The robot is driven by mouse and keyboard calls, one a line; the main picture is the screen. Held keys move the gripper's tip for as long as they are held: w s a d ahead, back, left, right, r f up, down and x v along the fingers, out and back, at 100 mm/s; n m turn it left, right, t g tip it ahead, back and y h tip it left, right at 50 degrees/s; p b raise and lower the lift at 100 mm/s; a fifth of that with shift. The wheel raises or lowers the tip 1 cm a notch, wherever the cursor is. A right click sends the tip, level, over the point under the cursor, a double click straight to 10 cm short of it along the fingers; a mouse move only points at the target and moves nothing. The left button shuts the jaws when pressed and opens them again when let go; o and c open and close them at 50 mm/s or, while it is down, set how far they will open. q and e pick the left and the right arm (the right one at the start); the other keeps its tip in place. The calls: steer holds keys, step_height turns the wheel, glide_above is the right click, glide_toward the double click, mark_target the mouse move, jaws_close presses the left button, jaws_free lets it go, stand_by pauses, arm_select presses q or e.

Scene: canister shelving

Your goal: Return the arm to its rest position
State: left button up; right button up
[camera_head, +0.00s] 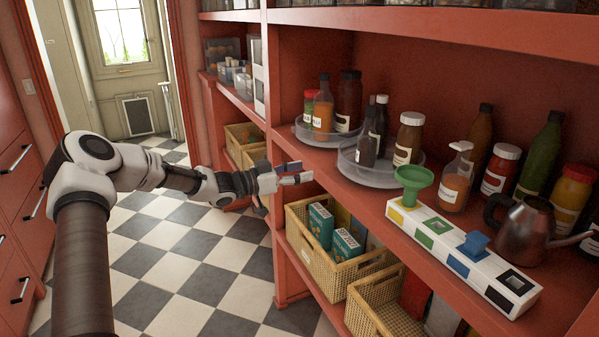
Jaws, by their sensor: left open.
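My left arm (100,170) reaches in from the left across the aisle. Its gripper (294,173) is open and empty. It hangs in front of the red shelving, near the edge of the middle shelf and above the lower shelf. The fingers point right, towards the shelf. I cannot tell whether they touch the shelf edge. My right gripper is not in view.
On the red shelf (340,193), round clear trays (365,174) hold bottles. A white block holder (440,243) with a green funnel (412,181) and a metal kettle (527,228) stand at right. Wicker baskets (330,275) sit below. The checkered floor (190,260) is clear.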

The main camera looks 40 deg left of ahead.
arm_select(q)
steer(key=shift+w, duration=0.1)
stand_by(0.3)
steer(key=s+d+f+g+b, duration=0.1)
steer(key=s+d+f+g, duration=0.2)
steer(key=d+f, duration=0.65)
steer(key=s+d+f+g+b, duration=0.2)
steer(key=d+f+g, duration=0.1)
steer(key=d+f, duration=0.65)
steer(key=s+d+f+g+b, duration=0.1)
steer(key=s+d+f+g, duration=0.25)
steer(key=d+f, duration=0.6)
steer(key=s+d+f+n+g+y+b, duration=0.1)
steer(key=s+d+f+n+g+y, duration=0.25)
steer(key=s+f, duration=1.25)
steer(key=s+a+r+n+g+y, duration=0.1)
steer(key=s+a+g+y, duration=0.2)
steer(key=s, duration=1)
steer(key=shift+s+a+g, duration=0.3)
steer(key=shift+a, duration=0.4)
